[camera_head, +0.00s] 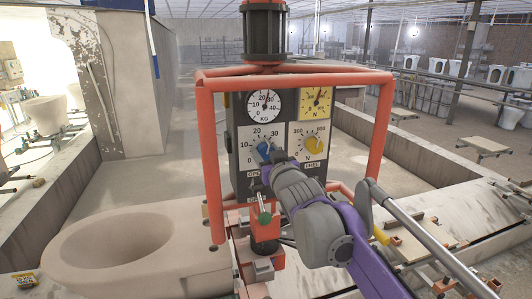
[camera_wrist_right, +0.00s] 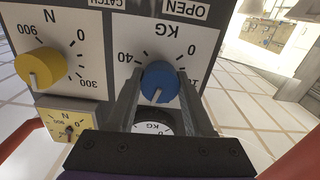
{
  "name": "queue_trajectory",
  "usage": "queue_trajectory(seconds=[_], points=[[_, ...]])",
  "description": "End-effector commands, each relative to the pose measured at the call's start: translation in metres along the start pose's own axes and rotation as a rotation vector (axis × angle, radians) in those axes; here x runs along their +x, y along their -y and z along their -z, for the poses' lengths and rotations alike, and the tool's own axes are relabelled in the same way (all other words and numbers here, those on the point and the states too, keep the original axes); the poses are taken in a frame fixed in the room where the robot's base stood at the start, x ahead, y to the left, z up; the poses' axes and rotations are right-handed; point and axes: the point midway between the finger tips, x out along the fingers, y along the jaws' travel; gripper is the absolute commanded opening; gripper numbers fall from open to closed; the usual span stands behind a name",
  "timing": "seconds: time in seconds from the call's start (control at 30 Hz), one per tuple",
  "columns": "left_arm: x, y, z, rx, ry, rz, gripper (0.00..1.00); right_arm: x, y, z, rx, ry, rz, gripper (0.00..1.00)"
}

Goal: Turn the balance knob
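The control box (camera_head: 241,118) stands inside a red tube frame. On its front, the blue knob (camera_head: 264,149) sits on a KG dial, left of the yellow knob (camera_head: 314,145) on an N dial. No label visible here names either one as balance. My right gripper (camera_head: 267,161) reaches the blue knob from the front right. In the right wrist view, upside down, its fingers lie along both sides of the blue knob (camera_wrist_right: 160,83) with no clear gap. The knob's white pointer points down and slightly left there. My left gripper is out of view.
The red frame (camera_head: 207,155) has posts on both sides of the box. A round gauge (camera_head: 264,105) and a yellow gauge (camera_head: 316,102) sit above the knobs. A pale basin (camera_head: 120,245) lies at the lower left.

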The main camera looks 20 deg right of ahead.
Motion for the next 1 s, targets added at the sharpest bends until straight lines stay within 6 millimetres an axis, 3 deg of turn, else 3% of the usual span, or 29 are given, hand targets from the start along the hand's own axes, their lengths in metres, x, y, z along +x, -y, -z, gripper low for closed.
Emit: queue_trajectory(seconds=[0.03, 0.2, 0.53, 1.0], points=[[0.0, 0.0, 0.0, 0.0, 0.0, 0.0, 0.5, 0.0, 0.0, 0.0, 0.0, 0.0, 0.0, 0.26], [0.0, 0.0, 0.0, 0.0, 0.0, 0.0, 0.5, 0.0, 0.0, 0.0, 0.0, 0.0, 0.0, 0.0], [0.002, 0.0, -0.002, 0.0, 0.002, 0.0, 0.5, 0.0, 0.0, -0.001, 0.062, 0.0, 0.0, 0.0], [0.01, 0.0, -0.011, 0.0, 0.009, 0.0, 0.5, 0.0, 0.0, -0.001, 0.368, -0.001, -0.001, 0.0]])
